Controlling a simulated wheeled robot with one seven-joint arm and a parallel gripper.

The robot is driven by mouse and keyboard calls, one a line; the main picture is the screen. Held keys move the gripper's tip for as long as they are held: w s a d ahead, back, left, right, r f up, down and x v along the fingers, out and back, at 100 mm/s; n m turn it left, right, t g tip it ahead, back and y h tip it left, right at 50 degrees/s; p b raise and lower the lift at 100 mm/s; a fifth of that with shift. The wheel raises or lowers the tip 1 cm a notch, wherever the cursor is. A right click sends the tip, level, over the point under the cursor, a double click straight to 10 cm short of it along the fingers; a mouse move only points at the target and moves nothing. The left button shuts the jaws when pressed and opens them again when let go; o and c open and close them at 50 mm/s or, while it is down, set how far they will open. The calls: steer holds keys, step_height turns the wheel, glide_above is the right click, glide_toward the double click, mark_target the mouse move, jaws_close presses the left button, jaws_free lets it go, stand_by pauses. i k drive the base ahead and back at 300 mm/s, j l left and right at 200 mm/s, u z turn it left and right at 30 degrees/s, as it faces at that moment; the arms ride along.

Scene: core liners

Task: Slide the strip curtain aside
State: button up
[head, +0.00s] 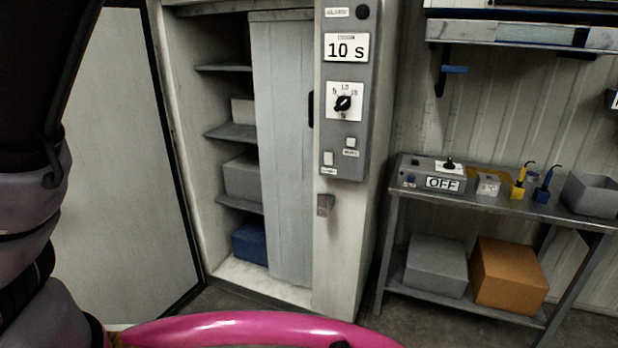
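The strip curtain (282,150) is a pale grey panel of vertical strips hanging from a rail (282,15) inside the open cabinet. It is gathered at the right part of the opening, against the control-panel side. A dark handle (311,109) shows at its right edge. The left part of the opening is uncovered, with shelves (232,132) in view. My gripper is not in the picture; only part of my arm shows at the far left.
The cabinet door (125,160) stands open at left. A grey control panel (345,90) reads 10 s. A metal table (500,205) at right holds a box reading OFF and small tools; grey and orange boxes sit below. A pink curved thing (260,328) crosses the bottom.

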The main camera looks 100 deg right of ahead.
mark_target(283, 41)
steer(key=z, duration=3.25)
steer(key=i+j+z, duration=0.1)
steer(key=i+j, duration=0.85)
steer(key=i+l, duration=0.05)
steer(key=i, duration=0.05)
